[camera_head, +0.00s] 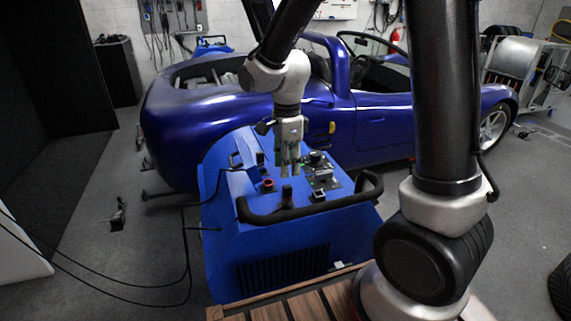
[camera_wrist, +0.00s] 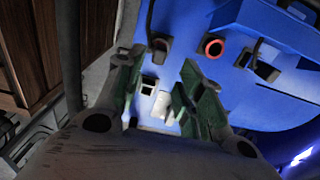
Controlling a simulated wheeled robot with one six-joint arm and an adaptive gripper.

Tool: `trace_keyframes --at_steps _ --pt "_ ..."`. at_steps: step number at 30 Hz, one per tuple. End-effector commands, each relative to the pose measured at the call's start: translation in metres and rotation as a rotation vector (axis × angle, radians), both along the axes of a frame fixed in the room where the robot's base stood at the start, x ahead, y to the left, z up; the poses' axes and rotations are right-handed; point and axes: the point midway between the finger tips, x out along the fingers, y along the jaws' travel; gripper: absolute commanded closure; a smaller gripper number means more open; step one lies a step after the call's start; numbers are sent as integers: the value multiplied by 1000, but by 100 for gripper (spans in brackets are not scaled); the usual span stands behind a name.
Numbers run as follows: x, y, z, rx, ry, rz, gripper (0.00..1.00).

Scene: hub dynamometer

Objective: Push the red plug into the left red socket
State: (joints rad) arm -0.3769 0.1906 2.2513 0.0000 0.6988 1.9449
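My gripper (camera_head: 289,172) hangs pointing down over the sloped top of the blue dynamometer cabinet (camera_head: 222,230). In the wrist view its fingers (camera_wrist: 165,95) are spread apart with green inner pads, and nothing is held between them. A red-ringed round socket (camera_wrist: 212,47) with a dark centre sits on the blue panel beyond the fingers. It also shows in the head view as a small red ring (camera_head: 268,185), left of the gripper. A dark upright connector (camera_head: 287,195) stands below the gripper. I cannot make out which piece is the red plug.
A thick black handlebar (camera_head: 310,208) runs along the cabinet's front edge. A grey control plate (camera_head: 322,177) lies right of the gripper. Black cables (camera_head: 187,245) trail to the floor at left. A blue car (camera_head: 375,115) stands close behind the cabinet.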

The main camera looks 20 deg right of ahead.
Motion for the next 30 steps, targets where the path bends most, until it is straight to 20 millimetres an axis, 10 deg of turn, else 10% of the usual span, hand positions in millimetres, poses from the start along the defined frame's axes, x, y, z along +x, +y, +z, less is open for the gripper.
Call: trace_keyframes --at_steps 30 --pt "-1 0 -89 -1 2 -3 62"
